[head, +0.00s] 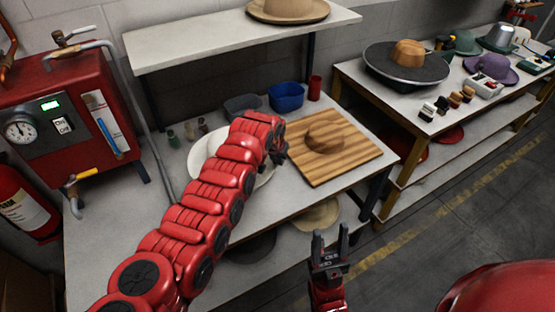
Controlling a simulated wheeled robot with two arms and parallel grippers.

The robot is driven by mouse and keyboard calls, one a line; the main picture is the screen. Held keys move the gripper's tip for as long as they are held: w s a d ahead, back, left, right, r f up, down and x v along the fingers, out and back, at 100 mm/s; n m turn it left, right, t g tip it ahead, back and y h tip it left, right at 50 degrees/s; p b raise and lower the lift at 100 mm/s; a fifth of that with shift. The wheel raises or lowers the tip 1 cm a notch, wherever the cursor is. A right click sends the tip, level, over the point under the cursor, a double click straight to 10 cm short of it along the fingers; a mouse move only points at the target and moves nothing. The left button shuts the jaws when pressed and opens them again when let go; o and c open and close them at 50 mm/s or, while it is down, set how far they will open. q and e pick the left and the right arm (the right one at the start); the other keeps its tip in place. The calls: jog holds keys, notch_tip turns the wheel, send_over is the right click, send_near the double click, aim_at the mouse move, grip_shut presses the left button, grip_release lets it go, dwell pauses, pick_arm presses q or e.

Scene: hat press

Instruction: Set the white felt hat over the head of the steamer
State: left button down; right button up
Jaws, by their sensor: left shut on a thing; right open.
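The white felt hat (203,150) is on the near bench, mostly behind my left arm; its crown and parts of its brim show on both sides of the arm. My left gripper (281,157) is at the right side of the hat, shut on its brim; the contact itself is largely hidden by the wrist. The red steamer boiler (75,115), with a gauge and switch, stands at the left, with a grey pipe running down behind the bench. I cannot tell for sure which part is its head. My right gripper (330,245) is open and empty in front of the bench.
A wooden board (362,155) with a brown dome (324,138) lies right of my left gripper. Blue (286,97) and grey (243,106) bins and a red cup (314,88) stand behind. A shelf (200,48) overhangs the bench. A second table (345,72) holds hats and brushes.

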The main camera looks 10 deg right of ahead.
pick_arm(q)
jog(key=shift+f, duration=0.15)
jog(key=c, duration=0.9)
grip_release()
jog(key=shift+o, duration=0.2)
jog(key=shift+s+r+b, duration=0.15)
jog(key=shift+r+b, duration=0.25)
jog(key=shift+r, duration=0.15)
jog(key=b+v, duration=0.3)
jog(key=v, duration=1.3)
jog(key=shift+r, duration=0.2)
jog(key=shift+s+a, duration=0.1)
